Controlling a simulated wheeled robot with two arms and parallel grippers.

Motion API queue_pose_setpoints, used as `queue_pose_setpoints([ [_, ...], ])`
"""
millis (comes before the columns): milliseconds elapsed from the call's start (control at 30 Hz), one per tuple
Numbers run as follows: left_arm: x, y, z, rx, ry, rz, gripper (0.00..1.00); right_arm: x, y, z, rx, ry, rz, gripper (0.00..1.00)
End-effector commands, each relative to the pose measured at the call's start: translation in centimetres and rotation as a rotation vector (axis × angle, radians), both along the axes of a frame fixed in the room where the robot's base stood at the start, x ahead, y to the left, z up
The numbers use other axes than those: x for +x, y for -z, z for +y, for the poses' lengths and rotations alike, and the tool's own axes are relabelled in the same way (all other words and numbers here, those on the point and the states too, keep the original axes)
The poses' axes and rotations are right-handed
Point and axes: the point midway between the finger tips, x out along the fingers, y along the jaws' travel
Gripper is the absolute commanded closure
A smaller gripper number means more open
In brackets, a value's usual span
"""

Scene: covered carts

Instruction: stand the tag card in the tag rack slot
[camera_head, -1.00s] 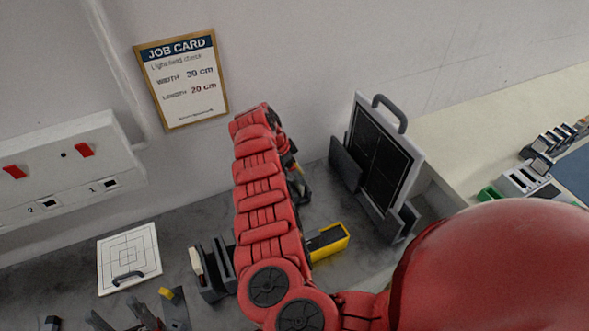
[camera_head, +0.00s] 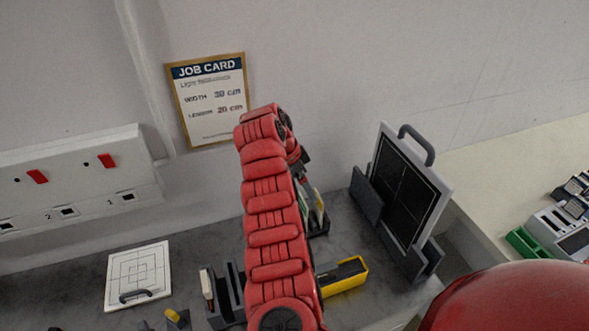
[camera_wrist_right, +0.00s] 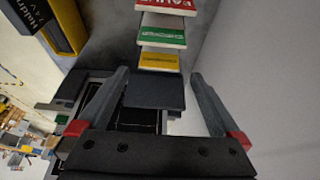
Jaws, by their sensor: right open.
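In the right wrist view the tag rack (camera_wrist_right: 155,92) shows as a dark block just beyond my right fingertips. A yellow card (camera_wrist_right: 160,61), a green card (camera_wrist_right: 162,37) and a red-and-white card (camera_wrist_right: 165,7) stand in a row behind it. I cannot tell which is the tag card. My right gripper (camera_wrist_right: 160,74) is open, with no card visible between its fingers. In the head view my red arm hides this gripper and most of the rack; a few card edges (camera_head: 316,205) show to its right. My left gripper is not in view.
A yellow-and-black box (camera_head: 344,276) lies right of my arm. A framed dark panel with a handle (camera_head: 405,190) stands in a grey holder behind it. A white board (camera_head: 138,272) lies at left, near a dark slotted holder (camera_head: 226,300). A wall (camera_head: 340,80) closes the back.

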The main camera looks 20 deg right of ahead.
Motion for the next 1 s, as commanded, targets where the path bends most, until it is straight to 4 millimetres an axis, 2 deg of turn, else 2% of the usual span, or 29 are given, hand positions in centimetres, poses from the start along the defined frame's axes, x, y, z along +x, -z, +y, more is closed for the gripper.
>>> queue_pose_setpoints([
  [33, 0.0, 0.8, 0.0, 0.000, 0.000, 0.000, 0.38, 0.2, -0.7, 0.2, -0.002, 0.001, -0.010, 0.00],
  [200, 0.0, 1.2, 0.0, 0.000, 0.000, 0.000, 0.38, 0.2, -4.4, 1.9, 0.007, 0.000, -0.004, 0.00],
  [433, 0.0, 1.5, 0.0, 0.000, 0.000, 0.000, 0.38, 0.3, -7.4, 3.1, 0.006, 0.002, -0.004, 0.00],
  [700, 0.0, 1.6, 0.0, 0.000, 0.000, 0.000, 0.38, 0.3, -8.9, 3.6, 0.001, 0.001, -0.001, 0.00],
  [1000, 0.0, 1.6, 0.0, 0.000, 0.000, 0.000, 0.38, 0.3, -8.9, 3.6, 0.000, 0.001, -0.001, 0.00],
])
